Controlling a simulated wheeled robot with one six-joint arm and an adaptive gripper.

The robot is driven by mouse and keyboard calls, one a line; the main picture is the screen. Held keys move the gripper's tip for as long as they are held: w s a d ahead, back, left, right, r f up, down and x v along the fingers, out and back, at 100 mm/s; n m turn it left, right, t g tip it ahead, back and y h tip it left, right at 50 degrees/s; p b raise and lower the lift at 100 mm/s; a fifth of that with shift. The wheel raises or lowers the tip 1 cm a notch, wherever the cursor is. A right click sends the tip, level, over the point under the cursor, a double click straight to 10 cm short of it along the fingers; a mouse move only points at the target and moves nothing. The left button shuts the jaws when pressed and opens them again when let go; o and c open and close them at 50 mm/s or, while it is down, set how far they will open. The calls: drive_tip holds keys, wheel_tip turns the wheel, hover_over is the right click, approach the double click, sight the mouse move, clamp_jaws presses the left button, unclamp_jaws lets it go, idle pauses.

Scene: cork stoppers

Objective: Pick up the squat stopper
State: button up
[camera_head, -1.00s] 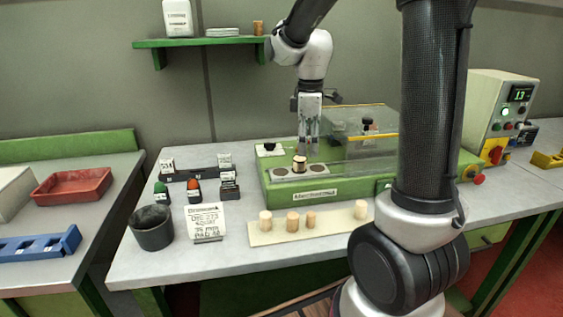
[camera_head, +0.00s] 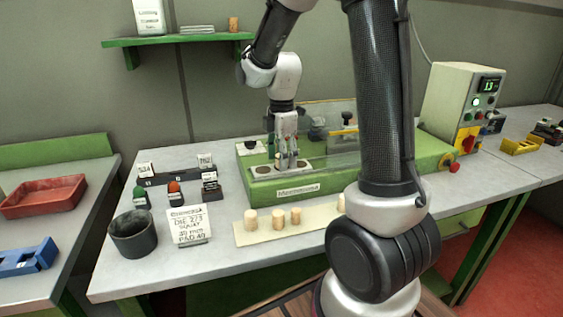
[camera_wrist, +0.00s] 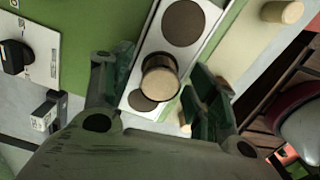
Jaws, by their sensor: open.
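A short, wide cork stopper (camera_wrist: 159,77) with a dark band below its pale top stands on the light plate (camera_wrist: 137,97) of the green machine (camera_head: 262,192), between the plate's dark round pads. It appears to be the squat one. My gripper (camera_head: 287,166) is open and low over this plate. In the wrist view its two dark green fingers lie on either side of the stopper, with visible gaps. In the head view the fingers largely hide the stopper.
Several other corks, including a pale one (camera_head: 250,219), stand on a cream board (camera_head: 262,239) in front of the machine. A clear guard stands close right of my gripper. A card (camera_head: 189,226), a dark pot (camera_head: 132,234) and small bottles are at left.

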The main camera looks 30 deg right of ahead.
drive_tip(key=shift+f, duration=0.3)
drive_tip(key=c, duration=0.9)
